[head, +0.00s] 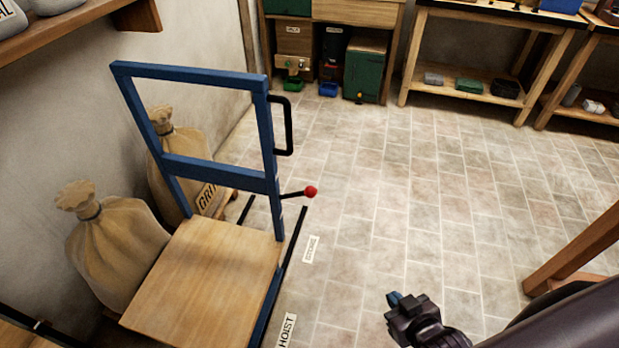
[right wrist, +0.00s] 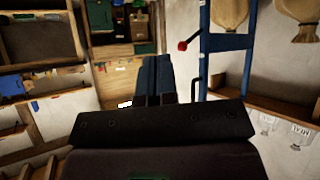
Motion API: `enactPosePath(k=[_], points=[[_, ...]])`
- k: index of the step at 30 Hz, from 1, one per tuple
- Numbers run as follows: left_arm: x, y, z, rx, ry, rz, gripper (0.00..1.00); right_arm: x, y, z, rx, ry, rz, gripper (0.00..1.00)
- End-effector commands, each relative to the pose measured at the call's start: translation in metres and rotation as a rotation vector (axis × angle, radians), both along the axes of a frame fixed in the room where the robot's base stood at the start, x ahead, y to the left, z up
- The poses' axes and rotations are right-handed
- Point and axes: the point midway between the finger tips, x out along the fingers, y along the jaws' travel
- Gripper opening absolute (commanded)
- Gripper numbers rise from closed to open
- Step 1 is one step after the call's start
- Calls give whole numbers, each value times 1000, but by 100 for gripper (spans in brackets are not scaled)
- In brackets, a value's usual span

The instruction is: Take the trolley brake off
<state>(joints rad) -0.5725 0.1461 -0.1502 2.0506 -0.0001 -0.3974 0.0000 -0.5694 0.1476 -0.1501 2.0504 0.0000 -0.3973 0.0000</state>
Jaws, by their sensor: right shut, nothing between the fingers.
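The trolley has a blue upright frame (head: 215,172) and a flat wooden deck (head: 208,275). A black handle (head: 285,126) is fixed to the frame's right post. The brake lever ends in a red knob (head: 311,191) and sticks out to the right, low on that post. The red knob also shows in the right wrist view (right wrist: 183,46), beside the blue post. My right gripper (head: 397,299) is shut and empty, to the right of and nearer than the knob, clear of it. Its closed fingers show in the right wrist view (right wrist: 154,78). My left gripper is out of view.
Two tied sacks (head: 117,245) (head: 206,190) stand between trolley and wall. A floor label (head: 311,249) and a hoist sign (head: 287,330) lie right of the deck. A wooden leg (head: 575,255) stands at right. Benches (head: 490,85) line the back. The middle floor is clear.

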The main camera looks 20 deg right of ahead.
Motion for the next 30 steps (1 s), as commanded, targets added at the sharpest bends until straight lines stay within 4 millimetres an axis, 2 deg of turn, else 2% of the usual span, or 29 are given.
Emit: enactPosePath(k=[1,3,8,21,25,30], points=[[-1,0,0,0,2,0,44,-3,1,-1,4,5,-5,0],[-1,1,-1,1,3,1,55,-3,1,-2,6,10,-5,0],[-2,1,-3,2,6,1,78,18,15,-7,29,18,44,0],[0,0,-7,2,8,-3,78,134,106,-34,104,199,421,0],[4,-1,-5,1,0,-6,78,164,122,-35,77,271,532,0],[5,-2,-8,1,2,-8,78,202,132,-30,18,371,658,0]])
